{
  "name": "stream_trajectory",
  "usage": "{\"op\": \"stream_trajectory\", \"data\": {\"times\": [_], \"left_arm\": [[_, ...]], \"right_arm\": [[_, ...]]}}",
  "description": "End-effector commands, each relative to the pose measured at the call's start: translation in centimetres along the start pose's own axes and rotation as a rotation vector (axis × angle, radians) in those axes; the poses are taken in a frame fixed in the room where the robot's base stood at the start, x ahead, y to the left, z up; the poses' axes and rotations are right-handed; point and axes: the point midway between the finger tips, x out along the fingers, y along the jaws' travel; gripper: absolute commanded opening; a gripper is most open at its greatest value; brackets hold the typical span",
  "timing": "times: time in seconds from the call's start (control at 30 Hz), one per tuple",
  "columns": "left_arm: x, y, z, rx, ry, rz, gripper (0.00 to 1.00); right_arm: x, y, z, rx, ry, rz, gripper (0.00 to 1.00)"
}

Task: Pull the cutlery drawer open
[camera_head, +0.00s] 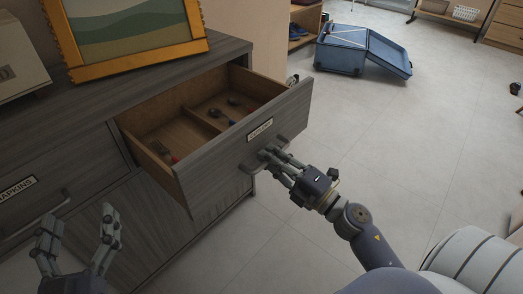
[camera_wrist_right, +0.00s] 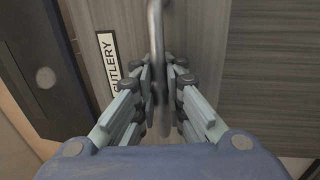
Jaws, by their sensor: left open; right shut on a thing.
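The cutlery drawer (camera_head: 230,135) is pulled out from the dark grey wooden cabinet and its inside shows. A label reading "CUTLERY" (camera_head: 260,129) is on its front; it also shows in the right wrist view (camera_wrist_right: 107,60). My right gripper (camera_head: 268,158) is shut on the drawer's grey bar handle (camera_wrist_right: 155,50), which runs between its fingers in the right wrist view. Some small dark and red items (camera_head: 233,102) lie in the drawer's compartments. My left gripper (camera_head: 78,240) is open and empty, in front of the cabinet at the lower left.
The napkins drawer (camera_head: 40,185) at the left is closed. A gold-framed picture (camera_head: 130,38) and a pale box (camera_head: 20,68) stand on the cabinet top. An open blue suitcase (camera_head: 345,55) lies on the floor at the back. The tiled floor (camera_head: 380,130) right of the drawer is clear.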

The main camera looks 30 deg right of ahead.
Motion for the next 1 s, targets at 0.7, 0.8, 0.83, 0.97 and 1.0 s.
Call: {"op": "stream_trajectory", "data": {"times": [0.7, 0.8, 0.83, 0.97, 1.0], "left_arm": [[0.03, 0.06, -0.12, -0.001, 0.007, 0.001, 0.74], [0.04, 0.07, -0.13, -0.001, 0.007, 0.001, 0.74], [0.06, 0.09, -0.14, -0.002, 0.008, 0.002, 0.74], [0.09, 0.12, -0.15, -0.002, 0.008, 0.002, 0.74], [0.08, 0.11, -0.14, -0.002, 0.008, 0.002, 0.74]], "right_arm": [[-0.4, -0.09, -0.02, 0.001, 0.0, -0.003, 0.3], [-0.39, -0.05, -0.01, 0.001, 0.0, -0.002, 0.3], [-0.39, -0.04, -0.01, 0.001, 0.0, -0.002, 0.3], [-0.85, -0.06, -0.01, 0.002, -0.001, -0.002, 0.3], [-1.22, -0.08, -0.01, 0.002, -0.001, -0.003, 0.3]]}}
